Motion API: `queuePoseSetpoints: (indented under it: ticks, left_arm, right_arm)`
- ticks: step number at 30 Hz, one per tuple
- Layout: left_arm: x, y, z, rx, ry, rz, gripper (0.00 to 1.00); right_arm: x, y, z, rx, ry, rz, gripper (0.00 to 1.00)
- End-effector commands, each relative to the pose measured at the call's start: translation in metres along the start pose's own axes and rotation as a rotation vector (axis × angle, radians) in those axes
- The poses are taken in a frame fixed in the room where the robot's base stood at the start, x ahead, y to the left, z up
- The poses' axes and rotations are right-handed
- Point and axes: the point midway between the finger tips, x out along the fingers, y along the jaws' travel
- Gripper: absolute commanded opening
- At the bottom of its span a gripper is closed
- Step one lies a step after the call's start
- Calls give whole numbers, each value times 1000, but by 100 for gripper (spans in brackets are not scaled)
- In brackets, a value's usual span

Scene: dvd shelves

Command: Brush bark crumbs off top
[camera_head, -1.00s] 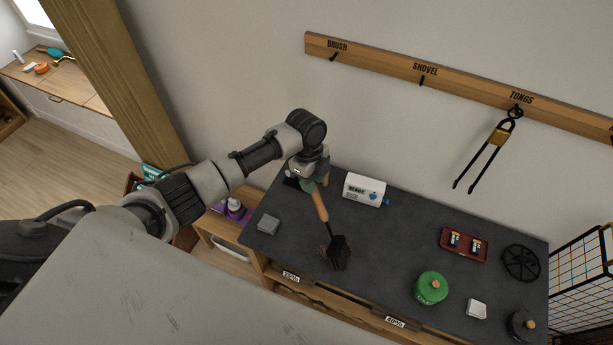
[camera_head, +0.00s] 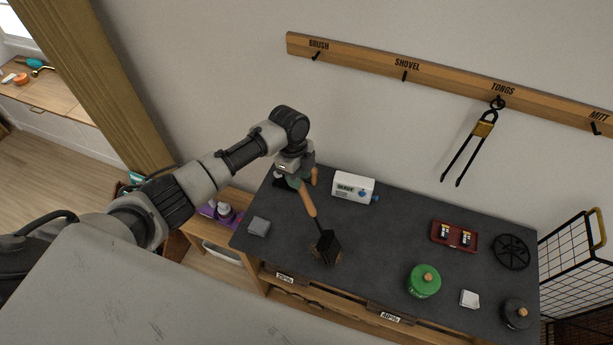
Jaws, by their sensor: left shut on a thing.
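My left gripper (camera_head: 301,180) is shut on the wooden handle of a brush (camera_head: 308,201). The brush slants down and to the right, and its dark head (camera_head: 327,246) is at the front left part of the dark grey cabinet top (camera_head: 385,230). Brownish bits show around the brush head; I cannot tell whether they are bristles or bark crumbs. My right gripper is not in view.
On the top are a white box (camera_head: 353,187), a grey block (camera_head: 259,226), a red tray (camera_head: 454,236), a green canister (camera_head: 424,281), a white block (camera_head: 469,299), a black round grate (camera_head: 511,252) and a dark lidded pot (camera_head: 516,313). Tongs (camera_head: 482,130) hang on the wall rail (camera_head: 440,79).

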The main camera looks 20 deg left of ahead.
Motion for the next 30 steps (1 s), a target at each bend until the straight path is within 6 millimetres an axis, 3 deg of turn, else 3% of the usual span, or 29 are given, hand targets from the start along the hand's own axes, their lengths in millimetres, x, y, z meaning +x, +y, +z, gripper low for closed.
queuePoseSetpoints:
  ticks: [30]
  left_arm:
    - [-9, 13, 59, -1, 0, 0, 0]
  right_arm:
    - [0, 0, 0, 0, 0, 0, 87]
